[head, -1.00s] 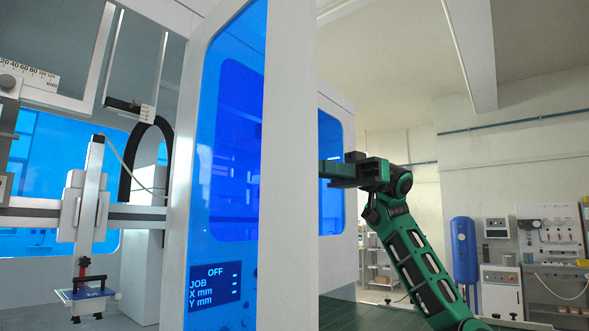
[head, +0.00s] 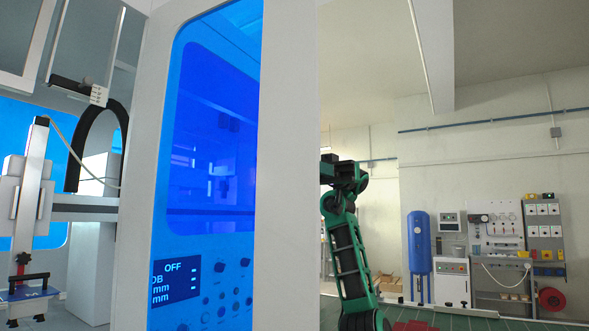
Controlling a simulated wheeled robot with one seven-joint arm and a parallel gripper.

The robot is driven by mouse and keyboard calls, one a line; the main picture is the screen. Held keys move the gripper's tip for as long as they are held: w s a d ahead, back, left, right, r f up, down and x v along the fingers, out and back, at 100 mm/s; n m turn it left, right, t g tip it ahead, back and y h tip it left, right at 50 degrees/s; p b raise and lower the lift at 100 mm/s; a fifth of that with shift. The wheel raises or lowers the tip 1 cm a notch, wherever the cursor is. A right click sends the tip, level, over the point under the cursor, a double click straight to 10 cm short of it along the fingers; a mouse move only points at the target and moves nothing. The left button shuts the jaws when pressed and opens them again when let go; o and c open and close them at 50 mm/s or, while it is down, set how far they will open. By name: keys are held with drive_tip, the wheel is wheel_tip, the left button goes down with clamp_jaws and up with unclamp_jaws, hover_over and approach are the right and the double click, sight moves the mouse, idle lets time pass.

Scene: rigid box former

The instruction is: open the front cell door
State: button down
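The cell door (head: 288,180) is a tall white frame with a blue see-through window (head: 210,130). It fills the middle of the head view and stands swung out, with the cell's inside in view to its left. My gripper (head: 327,172) is at the right side of the door's white edge, at mid height. Its fingertips are hidden behind that edge, so I cannot tell whether it is open or shut, or touching the door. No handle shows from here.
A control panel (head: 176,281) reading OFF shows through the door's window. Inside the cell at left are a gantry rail (head: 85,208) and a suction tool (head: 25,285). A blue tank (head: 419,257), white cabinet (head: 453,282) and workbench (head: 505,287) stand far right.

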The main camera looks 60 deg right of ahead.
drive_tip(key=shift+w+d, duration=0.1)
drive_tip(key=shift+w, duration=0.05)
idle(0.3)
drive_tip(key=c, duration=2)
unclamp_jaws()
drive_tip(key=shift+w, duration=0.1)
